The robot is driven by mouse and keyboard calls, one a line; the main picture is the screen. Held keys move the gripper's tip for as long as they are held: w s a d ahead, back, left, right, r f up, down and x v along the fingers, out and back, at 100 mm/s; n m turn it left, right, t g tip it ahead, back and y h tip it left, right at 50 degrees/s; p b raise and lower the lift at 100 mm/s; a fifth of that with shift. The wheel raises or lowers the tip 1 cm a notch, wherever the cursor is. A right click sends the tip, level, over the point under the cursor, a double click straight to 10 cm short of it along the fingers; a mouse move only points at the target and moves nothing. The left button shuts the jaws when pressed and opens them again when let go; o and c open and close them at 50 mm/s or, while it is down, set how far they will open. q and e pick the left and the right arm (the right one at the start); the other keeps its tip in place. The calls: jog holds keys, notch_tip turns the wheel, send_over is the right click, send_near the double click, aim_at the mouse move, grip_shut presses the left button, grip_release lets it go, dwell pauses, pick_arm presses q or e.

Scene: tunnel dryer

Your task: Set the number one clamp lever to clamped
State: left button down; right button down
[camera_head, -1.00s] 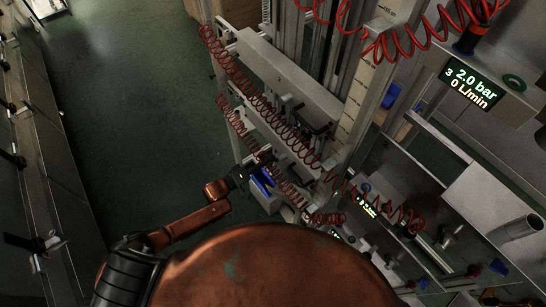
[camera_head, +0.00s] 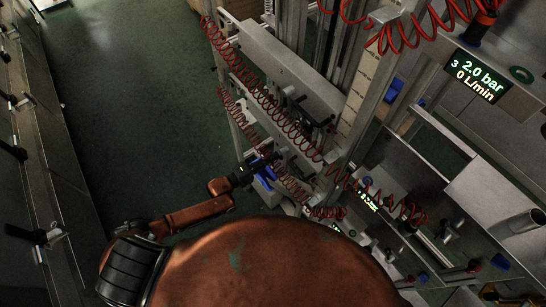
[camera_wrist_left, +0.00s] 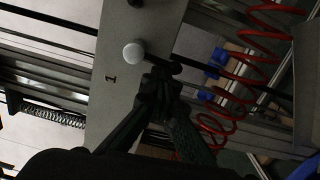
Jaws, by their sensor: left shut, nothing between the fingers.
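In the left wrist view, a grey plate (camera_wrist_left: 115,95) carries a printed "1". In the head view my left gripper (camera_head: 265,163) is at the machine's lower left side, beside a blue part (camera_head: 266,180). The lever is not clear there. My right gripper is not in view.
Red coiled hoses (camera_head: 268,100) hang across the machine frame (camera_head: 285,70), close to my left gripper. A red coil (camera_wrist_left: 215,125) also shows in the left wrist view. A display (camera_head: 476,80) reads 2.0 bar. Green floor (camera_head: 130,100) is clear at the left.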

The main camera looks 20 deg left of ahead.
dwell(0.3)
pick_arm(q)
jog(key=s+a+b, duration=0.2)
jog(key=s+a, duration=0.3)
jog(key=a, duration=0.5)
jog(key=shift+s+r+b, duration=0.15)
jog(key=shift+s+b, duration=0.15)
jog(key=shift+s, duration=0.1)
